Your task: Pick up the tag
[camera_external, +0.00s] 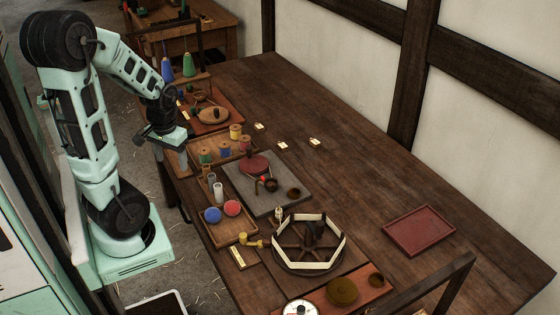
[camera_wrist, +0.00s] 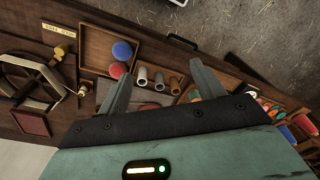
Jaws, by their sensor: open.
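Three small pale tags lie flat on the bare table in the external view: one at the left (camera_external: 258,126), one in the middle (camera_external: 283,144) and one at the right (camera_external: 315,141). Each has a small dark mark. I cannot tell which one the task names. My gripper (camera_external: 174,158) is at the table's left edge, beside the spool tray and left of the tags. In the wrist view my gripper (camera_wrist: 160,76) is open, with its two fingers apart and nothing held between them. The three tags cannot be made out in the wrist view.
A spool tray (camera_external: 193,165), a grey board (camera_external: 238,187), a tray with coloured balls (camera_external: 226,241) and a white-rimmed wheel (camera_external: 308,268) crowd the table's near left side. A lettered plate (camera_wrist: 57,30) shows too. A red tray (camera_external: 419,232) lies right. The table around the tags is clear.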

